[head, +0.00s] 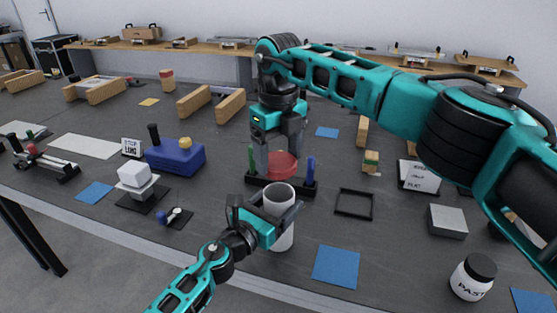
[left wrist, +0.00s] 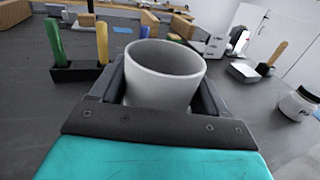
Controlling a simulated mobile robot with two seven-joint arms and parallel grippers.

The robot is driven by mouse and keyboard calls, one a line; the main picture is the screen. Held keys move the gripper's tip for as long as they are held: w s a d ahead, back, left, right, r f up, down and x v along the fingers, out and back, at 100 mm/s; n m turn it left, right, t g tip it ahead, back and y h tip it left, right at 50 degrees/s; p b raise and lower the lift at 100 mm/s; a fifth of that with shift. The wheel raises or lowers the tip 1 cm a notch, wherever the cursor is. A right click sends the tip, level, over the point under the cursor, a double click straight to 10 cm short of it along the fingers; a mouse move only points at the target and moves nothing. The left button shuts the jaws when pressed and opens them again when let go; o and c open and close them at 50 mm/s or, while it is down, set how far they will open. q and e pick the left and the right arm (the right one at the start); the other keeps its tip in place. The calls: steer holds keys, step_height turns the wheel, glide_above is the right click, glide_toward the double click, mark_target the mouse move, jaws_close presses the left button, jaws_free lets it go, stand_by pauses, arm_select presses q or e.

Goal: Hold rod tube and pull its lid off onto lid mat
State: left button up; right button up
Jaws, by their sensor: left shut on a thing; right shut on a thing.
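The rod tube (head: 283,238) is a pale grey open-topped cylinder, upright near the table's front edge. My left gripper (head: 279,212) is shut around its upper part. In the left wrist view the tube (left wrist: 165,85) sits between both fingers, its mouth open; its bottom is hidden. My right gripper (head: 281,150) points down and is shut on the red round lid (head: 283,168). The lid is off the tube and appears above and behind its mouth. The lid is not visible in the left wrist view. Several blue mats lie around; the nearest (head: 336,267) is right of the tube. I cannot tell which is the lid mat.
A black rack (head: 301,196) with green and blue upright handles stands just behind the tube. A black square frame (head: 354,204) lies to the right, near a grey block (head: 447,221) and a paste jar (head: 473,277). A blue box (head: 175,157) stands left.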

arm_select(q)
steer(key=o, duration=1.5)
steer(key=v, duration=1.2)
